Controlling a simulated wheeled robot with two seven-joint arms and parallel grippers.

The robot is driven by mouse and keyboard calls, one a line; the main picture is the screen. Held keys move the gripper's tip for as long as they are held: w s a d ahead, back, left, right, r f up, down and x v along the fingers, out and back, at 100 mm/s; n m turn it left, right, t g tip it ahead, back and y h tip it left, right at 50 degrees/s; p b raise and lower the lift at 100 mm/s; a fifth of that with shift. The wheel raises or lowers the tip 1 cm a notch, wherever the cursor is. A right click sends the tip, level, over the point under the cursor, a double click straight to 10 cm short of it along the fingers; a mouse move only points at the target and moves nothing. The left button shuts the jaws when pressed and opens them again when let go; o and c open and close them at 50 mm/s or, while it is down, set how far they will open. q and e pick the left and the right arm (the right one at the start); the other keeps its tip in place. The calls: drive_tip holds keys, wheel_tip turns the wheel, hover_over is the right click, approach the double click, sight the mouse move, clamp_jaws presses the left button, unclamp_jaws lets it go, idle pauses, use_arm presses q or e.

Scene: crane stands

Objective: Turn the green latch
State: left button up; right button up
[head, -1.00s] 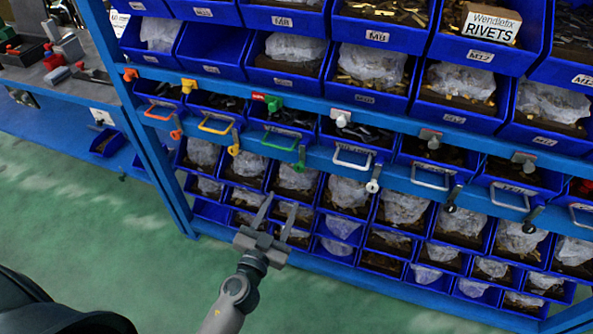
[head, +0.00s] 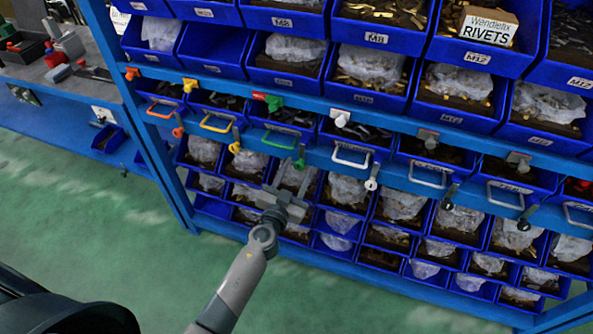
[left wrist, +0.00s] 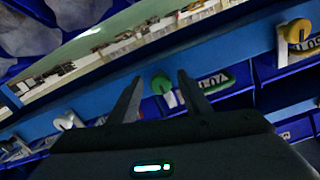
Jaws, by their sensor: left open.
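The green latch (head: 299,163) is a short lever with a green knob, hanging at the lower blue rail, just right of the green handle (head: 281,135). In the left wrist view the green latch (left wrist: 160,83) shows between my two fingertips, with its pale lever beside it. My left gripper (head: 286,184) is open and empty, below and slightly left of the green knob in the head view. I see no contact; the exact gap is hard to tell. The green handle (left wrist: 212,86) shows right of the knob in the left wrist view. My right gripper is out of view.
A yellow-knobbed latch (head: 234,148) hangs to the left and a white-knobbed latch (head: 371,184) to the right. Blue bins with bagged parts (head: 346,190) fill the rack below. A grey workbench (head: 60,85) stands at the left. Green floor (head: 90,220) lies open in front.

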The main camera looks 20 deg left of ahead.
use_arm(q)
drive_tip(key=c, duration=1)
drive_tip(key=shift+c, duration=0.2)
